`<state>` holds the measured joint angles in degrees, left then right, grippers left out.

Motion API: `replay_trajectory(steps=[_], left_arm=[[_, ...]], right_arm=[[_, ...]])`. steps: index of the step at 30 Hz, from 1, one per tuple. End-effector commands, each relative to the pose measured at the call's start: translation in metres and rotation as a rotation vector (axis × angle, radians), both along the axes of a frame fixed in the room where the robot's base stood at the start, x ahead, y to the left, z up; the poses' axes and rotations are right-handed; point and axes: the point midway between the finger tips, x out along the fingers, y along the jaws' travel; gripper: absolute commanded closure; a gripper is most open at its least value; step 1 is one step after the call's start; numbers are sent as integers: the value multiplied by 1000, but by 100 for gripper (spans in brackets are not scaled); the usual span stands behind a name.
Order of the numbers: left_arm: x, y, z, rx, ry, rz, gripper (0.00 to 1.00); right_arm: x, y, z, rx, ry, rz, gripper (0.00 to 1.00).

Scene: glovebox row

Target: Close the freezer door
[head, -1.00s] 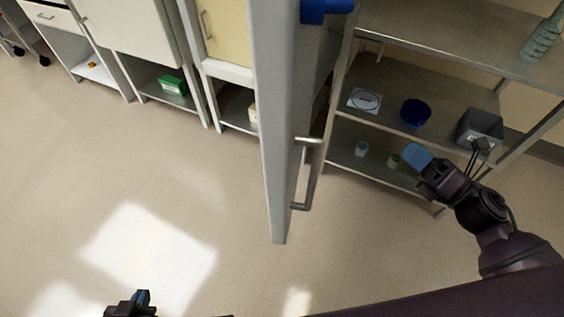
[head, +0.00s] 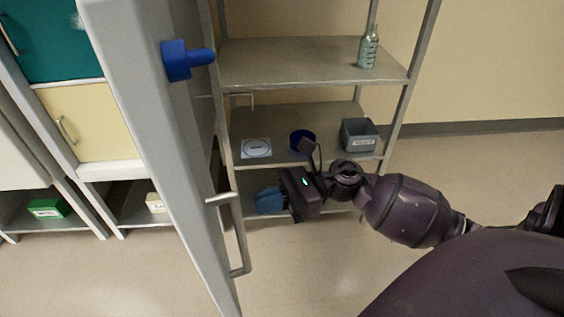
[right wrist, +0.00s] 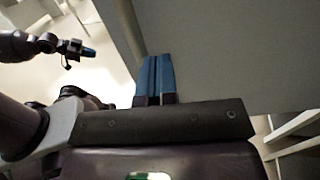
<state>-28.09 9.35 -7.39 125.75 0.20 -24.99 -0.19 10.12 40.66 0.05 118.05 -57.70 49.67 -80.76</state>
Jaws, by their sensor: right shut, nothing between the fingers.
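The freezer door (head: 165,130) is a tall pale grey panel, seen nearly edge-on at the left of the head view and standing open. It has a metal bar handle (head: 240,240) and a blue knob-like fitting (head: 186,59). My right gripper (head: 268,200) is just right of the handle, with its blue fingers shut and empty. In the right wrist view the shut fingers (right wrist: 155,77) point at a broad grey face of the door (right wrist: 215,60); contact cannot be told. My left gripper (right wrist: 86,53) shows small there; its jaws are unclear. The freezer's inside is hidden.
Cabinets with a green box (head: 48,208) stand left. Floor (head: 320,275) in front is clear.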

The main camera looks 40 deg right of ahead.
Motion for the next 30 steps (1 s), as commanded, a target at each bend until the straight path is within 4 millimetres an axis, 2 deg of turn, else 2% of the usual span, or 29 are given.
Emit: replay_trajectory(steps=[6, 13, 19, 30], left_arm=[[-2, 0, -1, 2, 3, -1, 100], [-2, 0, -1, 3, 4, -1, 100], [-2, 1, -1, 4, 4, -2, 100], [-1, 1, -1, 4, 3, -2, 100]], right_arm=[[13, 37, 1, 2, -2, 2, 100], [23, 63, 0, 2, 0, 0, 100], [26, 72, 0, 1, 0, -1, 100], [27, 72, 0, 1, 1, -2, 100]])
